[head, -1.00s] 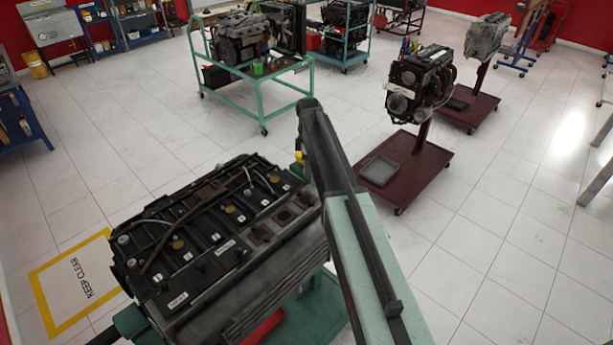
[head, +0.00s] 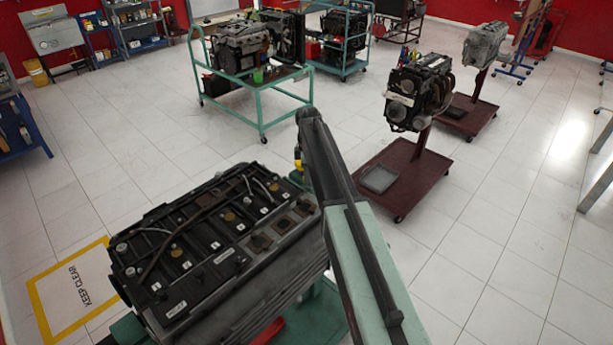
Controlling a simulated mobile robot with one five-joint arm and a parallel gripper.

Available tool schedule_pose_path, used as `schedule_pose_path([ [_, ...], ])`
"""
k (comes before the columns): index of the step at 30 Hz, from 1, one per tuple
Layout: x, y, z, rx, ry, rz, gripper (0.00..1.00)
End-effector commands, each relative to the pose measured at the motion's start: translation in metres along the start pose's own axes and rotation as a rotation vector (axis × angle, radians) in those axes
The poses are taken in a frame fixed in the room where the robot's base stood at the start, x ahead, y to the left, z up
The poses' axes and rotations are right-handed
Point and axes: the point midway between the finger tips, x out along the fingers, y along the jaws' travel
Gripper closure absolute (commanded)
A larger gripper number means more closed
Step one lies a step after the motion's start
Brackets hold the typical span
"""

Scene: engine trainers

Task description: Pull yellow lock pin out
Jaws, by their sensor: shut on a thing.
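The yellow lock pin (head: 298,166) shows as a small bright spot at the far right end of the black engine (head: 215,235), just left of my arm. The engine sits on a green stand (head: 318,312). My gripper (head: 297,154) is a small dark shape at the pin, mostly hidden behind my own arm. It is shut on the yellow lock pin. The pin's lower part and the hole it belongs to are too small and covered to make out, so I cannot tell how deep it sits.
A green cart (head: 262,105) with engines stands behind. A maroon engine stand (head: 400,170) with a grey tray (head: 379,179) is to the right. A yellow-framed "KEEP CLEAR" floor marking (head: 40,300) lies left of the engine. The tiled floor between is free.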

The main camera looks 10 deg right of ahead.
Motion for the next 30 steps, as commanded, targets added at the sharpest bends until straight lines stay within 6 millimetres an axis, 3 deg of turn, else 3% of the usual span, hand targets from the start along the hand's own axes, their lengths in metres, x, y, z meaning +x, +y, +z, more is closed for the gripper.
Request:
schedule_pose_path([
  [26,0.0000,0.0000,-0.0015,-0.002,0.000,0.001,1.00],
  [30,-0.0073,0.0000,-0.0017,-0.002,0.000,0.001,1.00],
])
